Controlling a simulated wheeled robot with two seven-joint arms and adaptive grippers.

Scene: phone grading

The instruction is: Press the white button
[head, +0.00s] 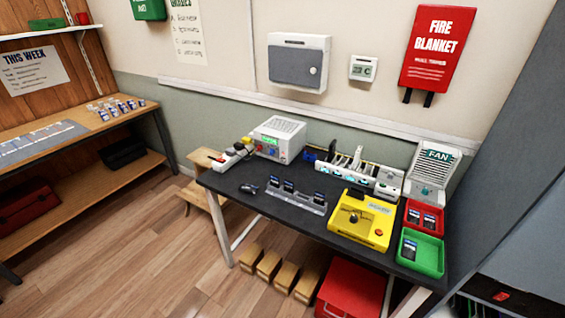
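No clearly white button stands out on the dark table (262,203). The yellow box (340,228) at its front right has a dark knob (354,217) on top and a small red button (379,233) near its right edge. The white power unit (282,140) at the back has a green display and small coloured controls too small to make out. A white wall unit (299,43) has a small round pale spot (313,71) at its lower right; I cannot tell whether it is a button. Neither of my grippers is in view.
A phone rack (298,199), a slotted white charging station (349,172) and a fan unit (434,168) occupy the table. Red (409,221) and green (434,262) trays hold phones at the right. A wooden bench (148,98) stands left.

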